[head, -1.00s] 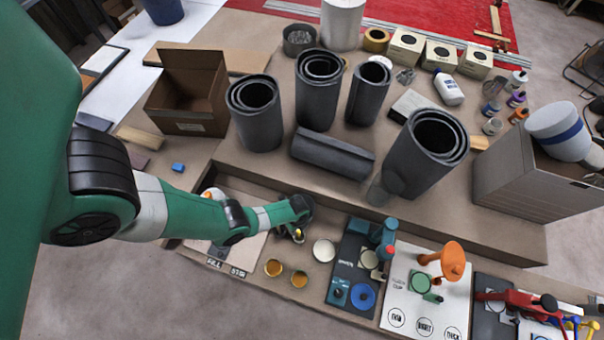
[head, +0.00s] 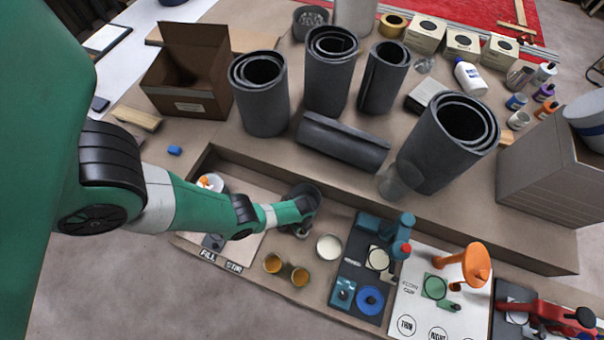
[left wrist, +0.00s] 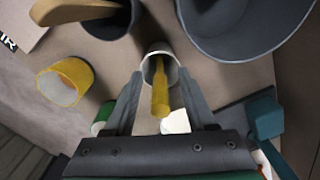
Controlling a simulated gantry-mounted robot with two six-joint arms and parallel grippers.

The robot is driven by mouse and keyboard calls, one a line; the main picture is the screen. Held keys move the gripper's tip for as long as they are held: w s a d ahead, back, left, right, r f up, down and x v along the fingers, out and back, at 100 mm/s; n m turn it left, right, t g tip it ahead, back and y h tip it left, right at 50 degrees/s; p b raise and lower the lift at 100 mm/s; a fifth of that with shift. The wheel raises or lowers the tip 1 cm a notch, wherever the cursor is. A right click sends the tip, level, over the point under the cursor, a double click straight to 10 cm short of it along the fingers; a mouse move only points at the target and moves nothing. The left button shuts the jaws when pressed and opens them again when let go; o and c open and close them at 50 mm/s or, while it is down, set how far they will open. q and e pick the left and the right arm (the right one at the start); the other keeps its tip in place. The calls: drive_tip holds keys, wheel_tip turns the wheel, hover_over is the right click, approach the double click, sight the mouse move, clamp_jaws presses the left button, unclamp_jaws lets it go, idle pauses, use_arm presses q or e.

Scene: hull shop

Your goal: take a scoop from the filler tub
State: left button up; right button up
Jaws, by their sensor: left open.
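My left gripper (left wrist: 160,74) is open in the left wrist view. Its fingers stand on either side of a yellow handle (left wrist: 160,98) that rises from a small white-rimmed cup (left wrist: 147,66). The fingers do not appear closed on the handle. In the head view the left hand (head: 302,212) is over the recessed bench tray, and its fingertips are hard to make out. A round white-topped tub (head: 329,246) stands just right of it. I cannot tell for sure which container is the filler tub. My right gripper is in neither view.
A large dark bowl (left wrist: 243,48) is close at upper right in the wrist view. A yellow cup (left wrist: 78,72) stands left of the fingers. Two amber cups (head: 272,263) (head: 300,277) sit near the front edge. A teal device (head: 397,238) stands to the right.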

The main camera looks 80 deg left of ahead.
use_arm(q)
drive_tip(key=shift+r, duration=0.1)
clamp_jaws()
drive_tip(key=shift+r, duration=0.1)
idle(0.3)
wheel_tip(320, 180, up, 10)
drive_tip(key=p, duration=0.9)
drive_tip(key=shift+p, duration=0.4)
